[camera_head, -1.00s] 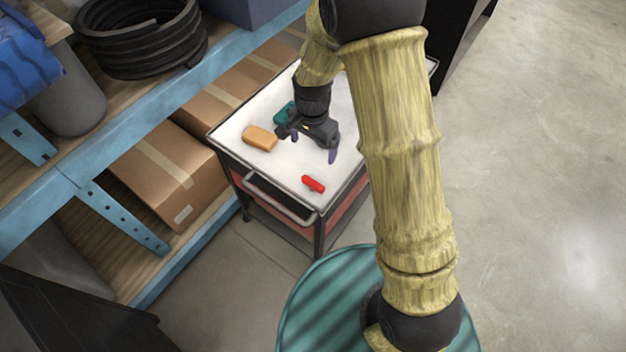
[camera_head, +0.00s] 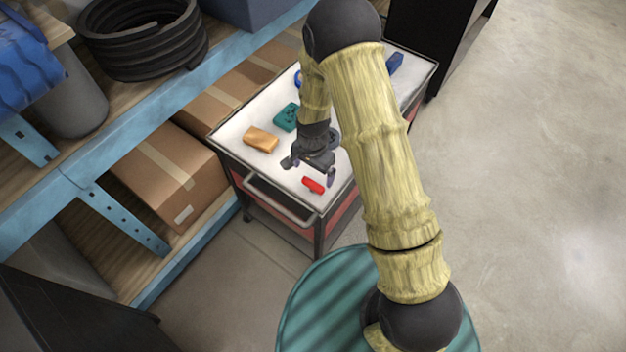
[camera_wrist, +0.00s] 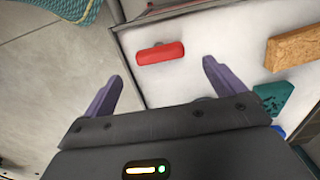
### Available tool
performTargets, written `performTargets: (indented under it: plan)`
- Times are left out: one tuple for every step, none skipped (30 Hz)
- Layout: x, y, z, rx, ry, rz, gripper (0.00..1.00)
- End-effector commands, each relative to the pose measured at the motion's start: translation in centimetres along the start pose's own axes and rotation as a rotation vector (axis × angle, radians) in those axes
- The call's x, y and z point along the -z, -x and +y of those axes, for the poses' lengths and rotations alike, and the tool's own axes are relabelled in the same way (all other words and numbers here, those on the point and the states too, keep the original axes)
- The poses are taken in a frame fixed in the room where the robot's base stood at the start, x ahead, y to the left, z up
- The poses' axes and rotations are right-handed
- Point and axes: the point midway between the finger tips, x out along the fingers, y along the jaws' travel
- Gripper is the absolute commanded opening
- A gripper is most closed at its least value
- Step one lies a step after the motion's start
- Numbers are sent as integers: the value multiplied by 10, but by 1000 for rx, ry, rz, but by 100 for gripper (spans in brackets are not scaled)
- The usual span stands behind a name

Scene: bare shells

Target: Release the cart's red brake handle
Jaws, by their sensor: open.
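The red brake handle (camera_head: 313,185) lies near the front right corner of the cart's white top (camera_head: 238,130). In the wrist view the handle (camera_wrist: 160,53) is a short red bar just beyond the fingertips, in line with the gap between them. My gripper (camera_head: 310,168) is above the cart top, just behind the handle in the head view. Its two purple fingers (camera_wrist: 160,75) are spread wide with nothing between them. I see no contact between the fingers and the handle. The handle's pivot is not clear.
An orange-brown block (camera_head: 260,139) and a teal block (camera_head: 286,117) lie on the cart top to the left and behind. A blue object (camera_head: 394,64) is at its far end. The cart's push bar (camera_head: 280,198) is at the front. A blue shelf (camera_head: 130,130) stands left; floor is clear right.

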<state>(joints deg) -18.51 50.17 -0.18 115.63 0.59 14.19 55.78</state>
Motion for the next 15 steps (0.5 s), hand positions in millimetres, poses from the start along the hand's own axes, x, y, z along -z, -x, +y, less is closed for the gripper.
performTargets:
  plan:
    - [-1,-8,1,-3,0,-2,95]
    - [0,-12,1,-3,0,-2,95]
    - [0,-18,1,-3,0,-2,95]
    - [0,-22,1,-3,0,-2,95]
    - [0,-27,1,-4,0,-2,95]
    - [0,-33,1,-3,0,-2,95]
    - [0,-37,1,-3,0,-2,95]
    - [0,-41,1,-3,0,-2,95]
    - [0,-46,1,-3,0,-2,95]
    - [0,-50,1,-3,0,-2,95]
    - [0,-52,1,-2,0,-1,95]
    - [0,-56,1,-1,0,-1,95]
    - [0,-58,1,-2,0,-1,95]
    - [0,-60,1,-2,0,-1,95]
    - [0,-61,0,-1,0,0,95]
